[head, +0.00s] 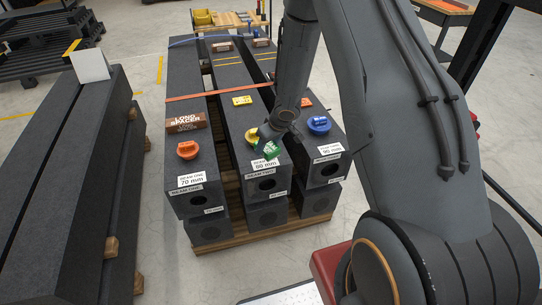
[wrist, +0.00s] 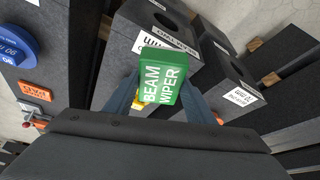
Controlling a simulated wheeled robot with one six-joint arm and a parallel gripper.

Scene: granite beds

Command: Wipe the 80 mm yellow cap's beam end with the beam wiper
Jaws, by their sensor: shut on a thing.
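The green beam wiper (head: 271,150) is held in my gripper (head: 267,137), above the near end of the middle beam (head: 238,122). In the wrist view the wiper (wrist: 163,75) sits between both fingers, its white lettering facing the camera. The yellow cap (head: 252,136) lies on top of that middle beam, just left of my gripper and partly hidden by it. The middle beam's end face has a round dark hole (head: 267,185) and a white 80 mm label (head: 264,163). In the wrist view only a bit of yellow shows behind the wiper.
An orange cap (head: 187,150) is on the left 70 mm beam, a blue cap (head: 319,125) on the right 90 mm beam. A brown long spacer (head: 185,122) lies on the left beam. More dark beams (head: 60,200) stand at left. Bare floor lies before the stack.

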